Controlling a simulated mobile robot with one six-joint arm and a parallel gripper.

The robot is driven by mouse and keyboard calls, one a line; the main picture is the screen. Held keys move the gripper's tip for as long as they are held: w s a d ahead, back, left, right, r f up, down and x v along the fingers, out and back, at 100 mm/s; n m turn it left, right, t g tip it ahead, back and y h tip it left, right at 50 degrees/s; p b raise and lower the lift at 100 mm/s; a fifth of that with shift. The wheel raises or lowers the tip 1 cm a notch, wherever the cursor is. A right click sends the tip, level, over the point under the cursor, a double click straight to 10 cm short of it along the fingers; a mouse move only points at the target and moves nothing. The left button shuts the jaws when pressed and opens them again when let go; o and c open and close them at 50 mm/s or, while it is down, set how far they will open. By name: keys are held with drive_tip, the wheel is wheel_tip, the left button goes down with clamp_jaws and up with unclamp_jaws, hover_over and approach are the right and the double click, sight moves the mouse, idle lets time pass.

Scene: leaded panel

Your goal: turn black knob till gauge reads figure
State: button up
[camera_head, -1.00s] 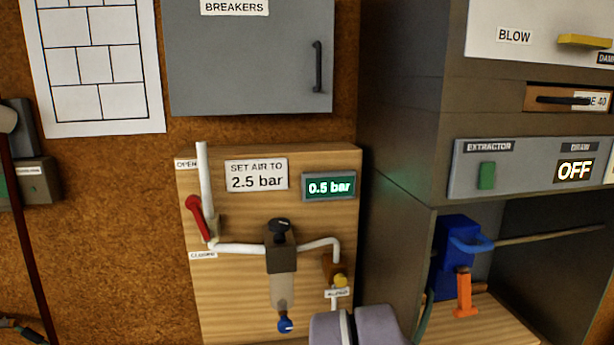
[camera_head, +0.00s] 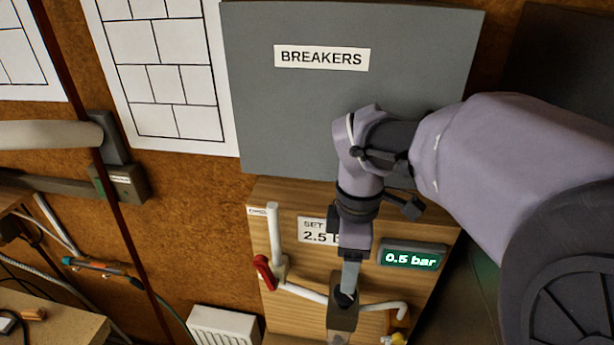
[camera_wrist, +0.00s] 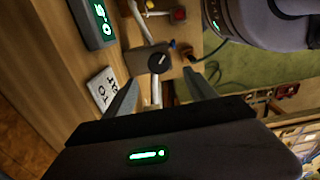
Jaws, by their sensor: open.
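The black knob (camera_head: 345,299) sits on top of the regulator block on the wooden board (camera_head: 292,318). It also shows in the wrist view (camera_wrist: 159,62), just ahead of my fingertips and between their lines. My gripper (camera_head: 350,275) points down over the knob, with its fingers apart and empty; in the wrist view the fingers (camera_wrist: 161,78) flank the knob. I cannot tell if they touch it. The gauge (camera_head: 411,258) reads 0.5 bar. The label (camera_head: 313,230), partly hidden by my gripper, reads "SET AIR TO 2.5 bar" in the earlier view.
A red lever (camera_head: 264,273) and white pipe (camera_head: 274,235) stand left of the knob. A yellow fitting (camera_head: 394,339) is low at the right. The grey breakers box (camera_head: 270,110) is above, behind my arm. A white ribbed box (camera_head: 222,326) is at lower left.

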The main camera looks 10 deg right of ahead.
sight(344, 297)
wheel_tip(344, 297, down, 8)
drive_tip(key=shift+r+b, duration=0.1)
drive_tip(key=shift+b, duration=0.45)
drive_tip(key=shift+w+d+f, duration=0.1)
drive_tip(key=shift+w+f, duration=0.05)
drive_tip(key=shift+f, duration=0.4)
drive_tip(key=c, duration=1.4)
